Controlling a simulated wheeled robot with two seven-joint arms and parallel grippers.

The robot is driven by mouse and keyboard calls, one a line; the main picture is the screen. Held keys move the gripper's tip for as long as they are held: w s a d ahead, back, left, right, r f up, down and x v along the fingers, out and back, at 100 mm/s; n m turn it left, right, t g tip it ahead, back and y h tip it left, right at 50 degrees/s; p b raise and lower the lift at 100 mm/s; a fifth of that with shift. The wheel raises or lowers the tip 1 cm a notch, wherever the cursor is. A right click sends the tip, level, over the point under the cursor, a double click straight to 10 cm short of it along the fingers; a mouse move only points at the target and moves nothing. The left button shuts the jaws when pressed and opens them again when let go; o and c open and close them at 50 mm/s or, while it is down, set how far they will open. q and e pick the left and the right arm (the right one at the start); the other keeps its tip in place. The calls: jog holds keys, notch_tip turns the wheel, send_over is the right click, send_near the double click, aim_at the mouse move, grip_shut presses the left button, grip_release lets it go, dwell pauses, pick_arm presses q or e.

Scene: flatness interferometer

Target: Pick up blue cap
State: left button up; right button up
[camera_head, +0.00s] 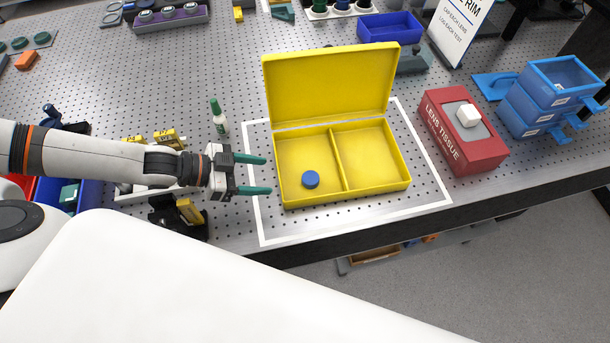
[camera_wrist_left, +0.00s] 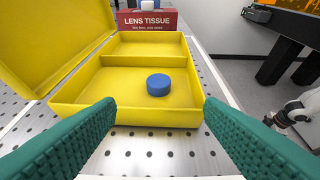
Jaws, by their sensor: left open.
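The blue cap (camera_head: 310,179) is a small round disc lying in the left compartment of the open yellow box (camera_head: 343,158). In the left wrist view the cap (camera_wrist_left: 159,85) sits in the near compartment of the box (camera_wrist_left: 128,118), ahead of my fingers and between their lines. My left gripper (camera_head: 269,175) has green fingers, open and empty. Its fingertips are at the left side of the box, apart from the cap. The left gripper also shows in the left wrist view (camera_wrist_left: 160,120). My right gripper is not seen.
The yellow lid (camera_head: 328,84) stands raised behind the box. A red lens tissue box (camera_head: 462,132) and blue drawers (camera_head: 548,100) are to the right. A green-capped bottle (camera_head: 219,118) stands behind my left gripper. White tape (camera_head: 258,215) frames the box on the perforated table.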

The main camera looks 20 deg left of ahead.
aim_at(304, 179)
pick_arm(q)
jog(key=x, duration=0.5)
jog(key=shift+w+d+f, duration=0.2)
jog(key=shift+w, duration=0.1)
jog(key=p+x, duration=0.1)
jog(key=x, duration=0.3)
jog(key=shift+w+d, duration=0.15)
jog(key=shift+d, duration=0.05)
jog(key=shift+w+d+f, duration=0.25)
jog(key=shift+d+f, duration=0.05)
jog(key=shift+f, duration=0.05)
jog(key=c, duration=0.9)
jog(key=shift+c, duration=0.8)
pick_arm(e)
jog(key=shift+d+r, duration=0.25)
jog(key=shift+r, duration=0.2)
